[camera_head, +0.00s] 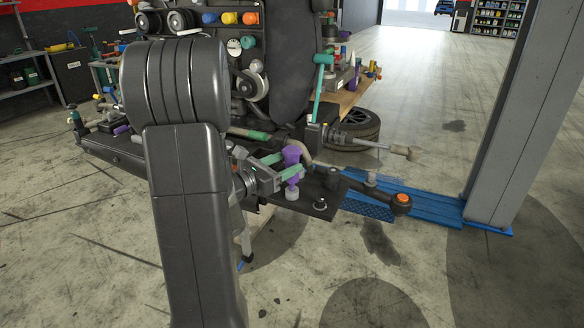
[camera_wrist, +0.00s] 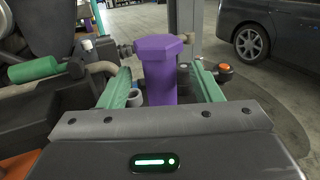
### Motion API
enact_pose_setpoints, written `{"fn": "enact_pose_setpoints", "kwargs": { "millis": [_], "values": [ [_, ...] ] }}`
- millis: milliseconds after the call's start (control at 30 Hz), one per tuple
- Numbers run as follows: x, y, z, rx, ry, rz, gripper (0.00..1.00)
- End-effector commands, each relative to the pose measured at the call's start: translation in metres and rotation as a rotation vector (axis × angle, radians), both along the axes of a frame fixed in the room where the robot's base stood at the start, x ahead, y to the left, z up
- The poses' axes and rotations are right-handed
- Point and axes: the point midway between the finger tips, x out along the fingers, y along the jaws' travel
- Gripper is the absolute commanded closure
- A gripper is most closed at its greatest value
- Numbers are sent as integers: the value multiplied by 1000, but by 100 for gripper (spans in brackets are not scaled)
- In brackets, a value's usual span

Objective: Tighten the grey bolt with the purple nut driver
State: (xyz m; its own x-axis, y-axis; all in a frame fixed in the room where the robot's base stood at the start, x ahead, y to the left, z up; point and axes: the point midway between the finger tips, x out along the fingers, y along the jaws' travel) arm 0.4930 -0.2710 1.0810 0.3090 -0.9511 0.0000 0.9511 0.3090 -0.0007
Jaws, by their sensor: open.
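The purple nut driver (camera_head: 292,157) stands upright over the dark arm plate at the front of the engine assembly. In the wrist view its hexagonal purple top and shaft (camera_wrist: 157,72) fill the space between my two green fingers. My gripper (camera_head: 284,166) is open, with one finger on each side of the driver; gaps show beside the shaft. A grey cylindrical piece (camera_head: 292,193) shows directly below the driver; I cannot tell whether it is its socket or a bolt head. A small grey bolt-like piece (camera_head: 320,206) sits on the plate to the right.
An orange-capped joint (camera_head: 401,201) ends the plate's rod at the right. A teal-headed hammer-like tool (camera_head: 323,62) and metal rods stand behind. A blue lift arm (camera_head: 430,205) meets a grey post (camera_head: 515,110). Open floor lies in front.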

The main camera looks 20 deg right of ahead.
Motion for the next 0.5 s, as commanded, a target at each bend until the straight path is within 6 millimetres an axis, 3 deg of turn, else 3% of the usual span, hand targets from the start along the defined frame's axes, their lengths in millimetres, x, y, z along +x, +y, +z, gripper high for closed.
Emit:
{"fn": "enact_pose_setpoints", "kwargs": {
  "millis": [300, 500],
  "values": [
    [12, -38, 1, 1, 0, -3, 42],
    [16, -49, 0, 0, -1, 0, 42]
  ]
}}
